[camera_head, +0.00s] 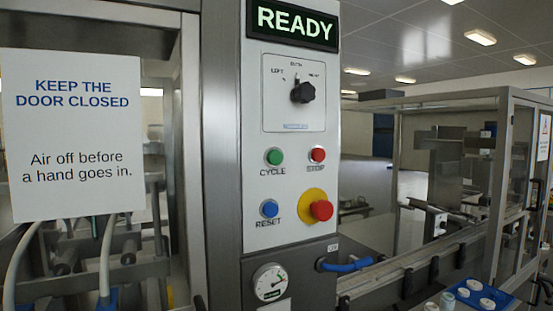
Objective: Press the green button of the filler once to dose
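The green button (274,157) is round, stands out from the white control panel (290,120) and is labelled CYCLE. Nothing touches it or covers it. The filler's display (292,22) above reads READY in lit green letters. My gripper is not clearly visible in this view.
A red STOP button (317,155), blue RESET button (269,209) and red mushroom button (321,210) sit close by. A black selector knob (303,92) is above, a gauge (269,282) below. A sign (72,135) hangs left. A blue tray (462,303) is lower right.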

